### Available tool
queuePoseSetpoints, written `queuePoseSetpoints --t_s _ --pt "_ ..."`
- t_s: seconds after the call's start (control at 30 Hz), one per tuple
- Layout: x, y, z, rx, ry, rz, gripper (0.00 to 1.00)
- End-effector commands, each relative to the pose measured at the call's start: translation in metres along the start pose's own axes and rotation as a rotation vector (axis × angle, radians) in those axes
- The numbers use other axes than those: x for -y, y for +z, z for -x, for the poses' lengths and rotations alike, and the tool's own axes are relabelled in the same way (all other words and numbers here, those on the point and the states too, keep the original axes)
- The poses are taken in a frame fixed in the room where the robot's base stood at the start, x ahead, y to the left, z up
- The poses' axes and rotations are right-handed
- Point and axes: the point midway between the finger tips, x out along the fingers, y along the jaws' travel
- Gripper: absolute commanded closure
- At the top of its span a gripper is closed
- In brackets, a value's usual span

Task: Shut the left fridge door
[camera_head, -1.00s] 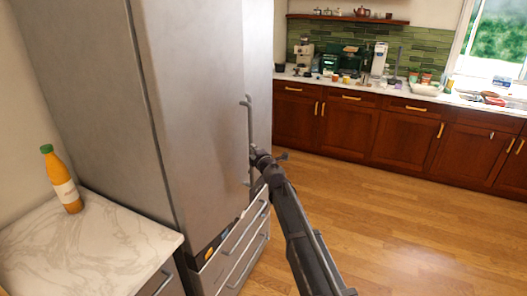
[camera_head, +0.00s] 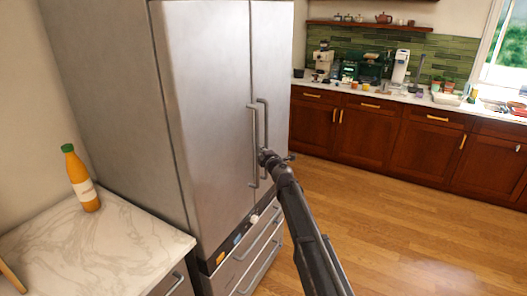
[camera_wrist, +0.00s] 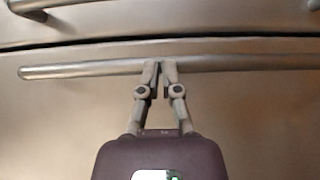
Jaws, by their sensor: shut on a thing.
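The fridge's left door (camera_head: 205,120) is a tall grey panel. It lies nearly in line with the right door (camera_head: 273,60); I cannot tell whether it is fully seated. In the wrist view a thin dark seam (camera_wrist: 100,44) runs between the two doors.
Freezer drawers (camera_head: 258,258) with bar handles are below the doors. A marble counter (camera_head: 100,245) with an orange bottle (camera_head: 82,180) stands at left. Wood floor (camera_head: 400,215) is clear toward the brown cabinets (camera_head: 365,130) at the back.

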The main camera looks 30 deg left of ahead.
Motion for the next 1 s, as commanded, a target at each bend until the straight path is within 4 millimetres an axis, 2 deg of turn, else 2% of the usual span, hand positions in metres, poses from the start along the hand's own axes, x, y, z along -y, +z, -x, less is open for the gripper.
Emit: queuePoseSetpoints --t_s 0.03,0.17,0.37,0.57,1.0 --pt "-0.001 -0.006 -0.006 -0.015 0.001 -0.003 1.0" --pt "-0.001 -0.007 -0.004 -0.017 0.001 -0.003 1.0" --pt "-0.002 -0.001 0.014 -0.01 0.002 -0.003 1.0" --pt "-0.003 0.009 0.044 -0.002 0.003 -0.003 1.0" --pt "-0.002 0.015 0.118 0.0 0.003 -0.002 1.0"
